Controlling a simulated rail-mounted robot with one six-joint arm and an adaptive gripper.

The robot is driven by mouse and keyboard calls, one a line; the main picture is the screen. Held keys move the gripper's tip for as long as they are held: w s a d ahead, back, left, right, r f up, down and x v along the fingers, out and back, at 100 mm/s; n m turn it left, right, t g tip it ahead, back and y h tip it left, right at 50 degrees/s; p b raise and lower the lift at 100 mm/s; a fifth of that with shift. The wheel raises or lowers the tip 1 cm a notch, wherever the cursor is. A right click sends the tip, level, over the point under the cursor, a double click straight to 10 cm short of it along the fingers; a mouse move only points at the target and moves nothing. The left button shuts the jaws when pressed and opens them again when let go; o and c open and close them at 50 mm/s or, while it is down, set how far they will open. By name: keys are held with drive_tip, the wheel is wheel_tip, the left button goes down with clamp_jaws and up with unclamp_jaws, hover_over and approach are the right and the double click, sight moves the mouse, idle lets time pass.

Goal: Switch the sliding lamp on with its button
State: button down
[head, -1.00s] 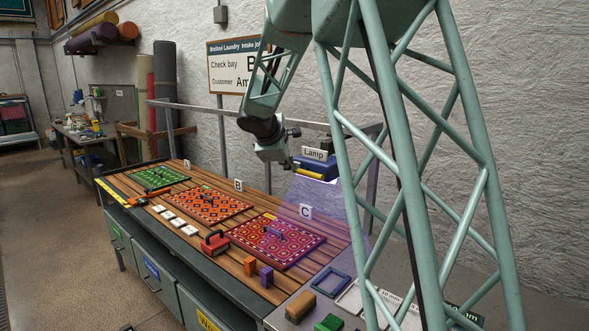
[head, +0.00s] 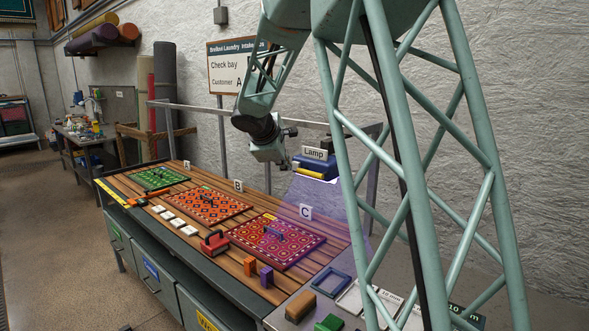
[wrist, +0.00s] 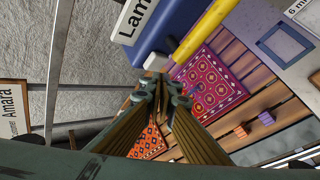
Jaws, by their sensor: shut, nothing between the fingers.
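The lamp is a blue box (head: 322,168) on the rail behind the bench, with a white "Lamp" label (head: 314,153) on top and a yellow bar (head: 311,173) along its front. In the wrist view the blue housing (wrist: 172,28) and yellow bar (wrist: 205,30) are close, and a small pale block (wrist: 155,61), perhaps the button, sticks out at the housing's end. My gripper (wrist: 160,88) is shut and empty, its fingertips close to that block; whether they touch it I cannot tell. In the head view my gripper (head: 286,163) is just left of the lamp.
A violet tint lies over the bench end beside marker C (head: 305,212) and the purple-red rug (head: 275,240). An orange rug (head: 208,207) and a green rug (head: 155,178) lie farther left. A grey rail (head: 220,113) runs behind the bench.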

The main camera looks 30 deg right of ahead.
drive_tip(key=a, duration=0.1)
drive_tip(key=s+a+b, duration=0.1)
drive_tip(key=a, duration=0.1)
drive_tip(key=a+b, duration=0.1)
drive_tip(key=a, duration=0.1)
drive_tip(key=shift+s, duration=0.4)
